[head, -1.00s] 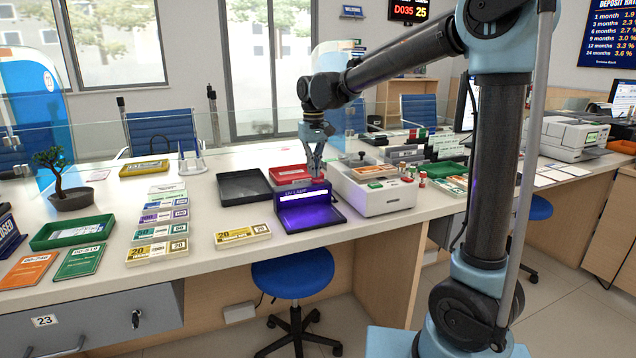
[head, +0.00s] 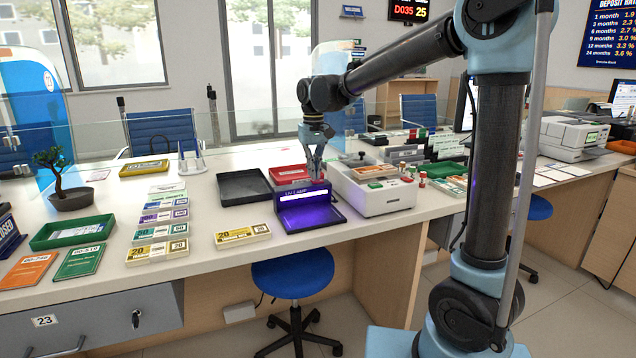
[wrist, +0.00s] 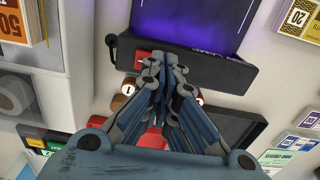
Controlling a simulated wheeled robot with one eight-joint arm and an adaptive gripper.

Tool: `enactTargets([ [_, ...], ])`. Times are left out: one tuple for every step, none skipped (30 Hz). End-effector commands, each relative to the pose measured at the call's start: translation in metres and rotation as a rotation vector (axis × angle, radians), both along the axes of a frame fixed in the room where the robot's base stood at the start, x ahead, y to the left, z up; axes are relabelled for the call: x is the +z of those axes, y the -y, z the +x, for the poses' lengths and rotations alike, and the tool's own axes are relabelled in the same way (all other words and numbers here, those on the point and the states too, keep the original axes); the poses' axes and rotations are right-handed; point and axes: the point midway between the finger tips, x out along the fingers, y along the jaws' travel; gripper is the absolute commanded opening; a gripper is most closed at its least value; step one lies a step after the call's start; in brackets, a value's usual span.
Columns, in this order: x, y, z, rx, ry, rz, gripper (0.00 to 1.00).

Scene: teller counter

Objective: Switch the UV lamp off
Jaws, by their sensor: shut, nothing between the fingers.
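The UV lamp (head: 308,213) stands at the counter's front edge, a dark purple hooded unit with a white tube and a violet glow on its base. The lamp is lit. Its glowing base also shows at the top of the wrist view (wrist: 190,22). A red switch (wrist: 143,62) sits on top of the lamp's housing, partly hidden by my fingers. My gripper (head: 317,178) points down over the right end of the lamp's top. In the wrist view its closed fingertips (wrist: 163,62) are beside the switch; I cannot tell if they touch it.
A white machine (head: 388,196) stands close on the lamp's right. A black tray (head: 243,199) and a red tray (head: 287,170) lie to the left and behind. Banknote bundles (head: 243,235) lie left of the lamp. A blue stool (head: 292,270) stands below the counter.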

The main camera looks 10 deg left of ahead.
Motion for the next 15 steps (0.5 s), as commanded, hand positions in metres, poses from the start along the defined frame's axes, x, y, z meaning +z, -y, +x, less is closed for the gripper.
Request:
enactTargets([
  [-0.0007,-0.0001,0.0001,0.000,0.000,0.000,0.00],
  [-0.0010,-0.0001,0.0001,0.000,0.000,0.000,0.00],
  [-0.0015,-0.0001,0.0001,0.000,0.000,0.000,0.00],
  [-0.0018,-0.0001,0.0001,0.000,0.000,0.000,0.00],
  [-0.0022,-0.0001,0.0001,0.000,0.000,0.000,0.00],
  [-0.0026,-0.0001,0.0001,0.000,0.000,0.000,0.00],
  [-0.0030,-0.0001,0.0001,0.000,0.000,0.000,0.00],
  [-0.0034,-0.0001,0.0001,0.000,0.000,0.000,0.00],
  [-0.0038,-0.0001,0.0001,0.000,0.000,0.000,0.00],
  [-0.0042,-0.0001,0.0001,0.000,0.000,0.000,0.00],
  [-0.0046,-0.0001,0.0001,0.000,0.000,0.000,0.00],
  [-0.0051,-0.0001,0.0001,0.000,0.000,0.000,0.00],
  [-0.0054,-0.0001,0.0001,0.000,0.000,0.000,0.00],
  [-0.0058,-0.0001,0.0001,0.000,0.000,0.000,0.00],
  [-0.0063,-0.0001,0.0001,0.000,0.000,0.000,0.00],
])
